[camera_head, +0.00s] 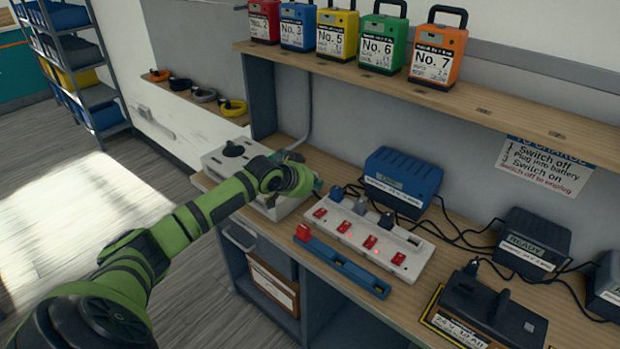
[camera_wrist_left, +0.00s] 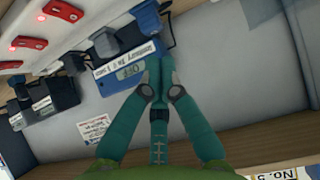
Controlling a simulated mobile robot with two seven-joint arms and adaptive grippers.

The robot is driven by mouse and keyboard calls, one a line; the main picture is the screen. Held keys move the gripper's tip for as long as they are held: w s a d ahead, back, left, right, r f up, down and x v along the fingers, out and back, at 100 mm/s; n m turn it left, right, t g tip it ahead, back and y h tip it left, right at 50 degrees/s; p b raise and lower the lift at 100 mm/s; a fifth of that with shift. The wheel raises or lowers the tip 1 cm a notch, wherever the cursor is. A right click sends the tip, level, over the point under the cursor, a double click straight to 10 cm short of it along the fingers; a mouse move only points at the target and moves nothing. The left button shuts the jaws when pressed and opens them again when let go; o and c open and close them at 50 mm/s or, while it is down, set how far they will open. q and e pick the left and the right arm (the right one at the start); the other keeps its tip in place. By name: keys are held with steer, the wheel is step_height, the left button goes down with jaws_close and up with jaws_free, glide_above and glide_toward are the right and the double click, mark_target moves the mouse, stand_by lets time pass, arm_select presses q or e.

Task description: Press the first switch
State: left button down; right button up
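A white power strip (camera_head: 362,236) with a row of red switches lies on the bench. The leftmost switch (camera_head: 320,212) is at the end nearest my arm; small red lights glow beside some of the others. In the left wrist view, red switches (camera_wrist_left: 31,43) show at the upper left. My left gripper (camera_wrist_left: 158,66) has its teal fingers together with nothing visible between them, in front of the blue charger (camera_wrist_left: 125,72). In the head view the wrist hides most of this gripper, above the bench left of the strip. My right gripper is in neither view.
The blue charger (camera_head: 403,182) stands behind the strip. Plugs and cables rise from the strip's back. A blue bar with a red end (camera_head: 340,262) lies in front. A dark battery (camera_head: 490,310) sits at right. A shelf (camera_head: 430,92) with coloured packs hangs above.

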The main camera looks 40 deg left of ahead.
arm_select(q)
steer(key=shift+w+r+v, duration=0.1)
steer(key=shift+r+v, duration=0.05)
steer(key=shift+v, duration=0.7)
steer(key=shift+w+r+v, duration=0.15)
steer(key=shift+v, duration=0.7)
